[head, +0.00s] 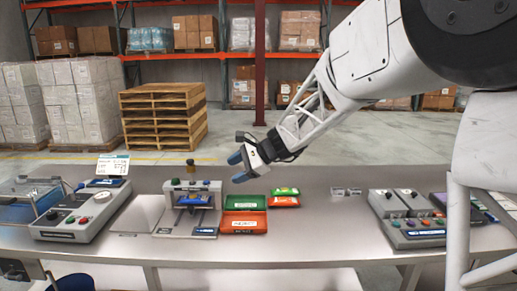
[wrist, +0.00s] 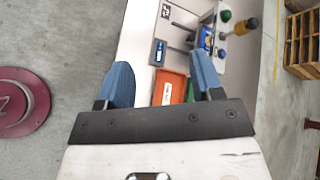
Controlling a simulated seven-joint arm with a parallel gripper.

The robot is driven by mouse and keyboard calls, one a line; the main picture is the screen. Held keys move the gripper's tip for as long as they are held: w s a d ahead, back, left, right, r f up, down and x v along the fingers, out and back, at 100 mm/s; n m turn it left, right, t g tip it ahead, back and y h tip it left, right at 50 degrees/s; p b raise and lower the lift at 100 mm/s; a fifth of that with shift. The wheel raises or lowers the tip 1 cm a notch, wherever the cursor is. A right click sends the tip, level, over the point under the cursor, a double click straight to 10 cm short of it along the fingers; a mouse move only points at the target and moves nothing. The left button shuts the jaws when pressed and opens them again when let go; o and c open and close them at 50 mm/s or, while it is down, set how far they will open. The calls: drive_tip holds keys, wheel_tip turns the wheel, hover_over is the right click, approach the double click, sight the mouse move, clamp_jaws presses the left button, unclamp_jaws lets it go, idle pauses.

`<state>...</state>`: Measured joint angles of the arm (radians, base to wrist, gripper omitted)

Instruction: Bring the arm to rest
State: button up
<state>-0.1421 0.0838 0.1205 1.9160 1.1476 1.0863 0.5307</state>
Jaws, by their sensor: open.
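My gripper (head: 240,167) has two blue fingers and hangs in the air above the middle of the grey bench (head: 315,222). In the wrist view the fingers (wrist: 163,78) stand wide apart with nothing between them. Beyond them lie the bench top and part of an orange tray (wrist: 170,88). My white arm reaches in from the upper right of the head view, angled down to the left. The gripper is apart from everything on the bench.
Below my gripper are a green tray (head: 245,203), an orange tray (head: 233,226) and smaller green and orange trays. Control boxes stand at left (head: 75,218) and right (head: 405,225). Bare bench lies before the right box.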

drive_tip(key=s+d+f+n+h, duration=0.2)
drive_tip(key=s+d, duration=0.6)
drive_tip(key=s, duration=0.6)
drive_tip(key=s+d+f+n+t+h, duration=0.1)
drive_tip(key=s+d+n+h, duration=0.4)
drive_tip(key=s, duration=0.8)
drive_tip(key=s+d+f+n+h, duration=0.3)
drive_tip(key=s+d+n+h, duration=0.1)
drive_tip(key=s+d, duration=0.8)
drive_tip(key=s, duration=0.2)
drive_tip(key=shift+s, duration=0.3)
drive_tip(key=shift+c, duration=0.3)
